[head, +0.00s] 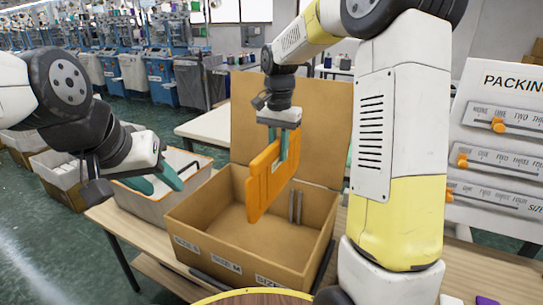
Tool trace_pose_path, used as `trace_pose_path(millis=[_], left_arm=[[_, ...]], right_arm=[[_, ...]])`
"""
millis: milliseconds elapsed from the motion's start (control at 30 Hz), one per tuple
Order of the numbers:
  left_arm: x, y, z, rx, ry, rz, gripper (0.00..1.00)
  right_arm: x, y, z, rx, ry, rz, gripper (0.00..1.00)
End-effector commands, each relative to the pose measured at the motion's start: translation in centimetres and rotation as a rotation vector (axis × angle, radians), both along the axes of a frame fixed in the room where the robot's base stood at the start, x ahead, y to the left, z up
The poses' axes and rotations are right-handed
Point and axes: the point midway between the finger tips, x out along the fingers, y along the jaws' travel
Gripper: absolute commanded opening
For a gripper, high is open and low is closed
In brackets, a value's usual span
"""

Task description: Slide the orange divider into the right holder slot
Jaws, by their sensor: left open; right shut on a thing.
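The orange divider (268,180) is a flat upright panel with cut-outs, held over the cardboard box (190,205). My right gripper (280,147) is shut on its upper part. The divider's lower end hangs at the box opening; I cannot tell how far inside it reaches. A pair of grey upright strips (295,206), which look like a holder slot, stands on the box's inner back wall, right of the divider and apart from it in the picture. No other holder slot is clearly visible. My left gripper (158,184) is open and empty, left of the box.
The box stands on a wooden table (118,222), with size labels on its front and a tall flap (325,125) behind. A grey bin (150,205) is left of it. A packing board (500,145) with orange sliders stands right. My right arm hides part of the right side.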

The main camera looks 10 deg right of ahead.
Motion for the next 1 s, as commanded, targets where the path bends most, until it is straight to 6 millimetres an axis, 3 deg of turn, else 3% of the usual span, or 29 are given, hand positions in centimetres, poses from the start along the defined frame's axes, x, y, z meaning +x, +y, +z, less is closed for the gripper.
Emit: trace_pose_path(millis=[367, 1000], left_arm=[[0.0, 0.0, 0.0, 0.0, 0.0, 0.0, 0.43], [0.0, 0.0, 0.0, 0.0, 0.0, 0.0, 0.43]], right_arm=[[0.0, 0.0, 0.2, 0.0, -0.001, 0.0, 0.0], [0.0, 0.0, 5.2, 0.001, -0.002, 0.0, 0.0]])
